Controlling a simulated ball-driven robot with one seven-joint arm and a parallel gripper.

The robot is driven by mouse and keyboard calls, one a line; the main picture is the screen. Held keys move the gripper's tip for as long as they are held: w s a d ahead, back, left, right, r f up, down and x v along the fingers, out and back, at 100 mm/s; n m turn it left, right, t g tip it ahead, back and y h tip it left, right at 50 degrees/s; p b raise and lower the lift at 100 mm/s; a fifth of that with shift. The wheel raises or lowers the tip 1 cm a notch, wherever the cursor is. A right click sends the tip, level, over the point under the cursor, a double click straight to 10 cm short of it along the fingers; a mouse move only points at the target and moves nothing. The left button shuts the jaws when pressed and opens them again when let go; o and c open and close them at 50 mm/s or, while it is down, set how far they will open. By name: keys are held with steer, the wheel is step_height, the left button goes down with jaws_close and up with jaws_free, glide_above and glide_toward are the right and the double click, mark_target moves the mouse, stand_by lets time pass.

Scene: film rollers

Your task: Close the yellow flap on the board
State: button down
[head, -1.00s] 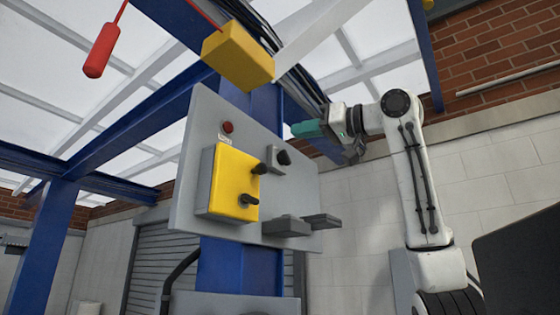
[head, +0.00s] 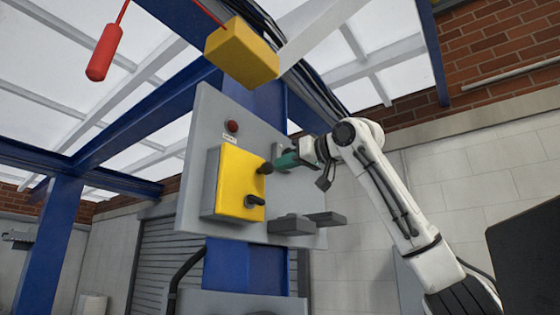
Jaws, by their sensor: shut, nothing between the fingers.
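The yellow flap (head: 238,183) is the front face of a grey box on the upright grey board (head: 203,120). It looks nearly flush with the box; I cannot tell whether it is fully closed. A dark upper knob (head: 265,168) and a dark lower knob (head: 255,201) stick out along its right side. My gripper (head: 278,162), with teal fingers, is shut and empty just right of the upper knob. I cannot tell whether the fingertips touch the knob. My gripper and arm hide the part of the board behind them.
A red button (head: 232,126) sits above the box. Grey blocks (head: 291,224) stick out at the board's lower right. A yellow hanging box (head: 242,54) and a red cylinder (head: 103,52) hang above. A blue post (head: 245,265) stands behind the board.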

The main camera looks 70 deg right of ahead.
mark_target(272, 167)
steer(key=shift+x, duration=0.95)
steer(key=shift+w+d+r+y+p, duration=0.2)
steer(key=shift+w+r+y+p, duration=0.1)
steer(key=shift+p, duration=0.65)
steer(key=shift+w+d+n+y+p, duration=0.3)
steer(key=shift+n+p, duration=0.1)
steer(key=shift+p, duration=0.3)
steer(key=shift+w+f, duration=0.1)
steer(key=shift+f, duration=0.1)
steer(key=shift+p, duration=0.3)
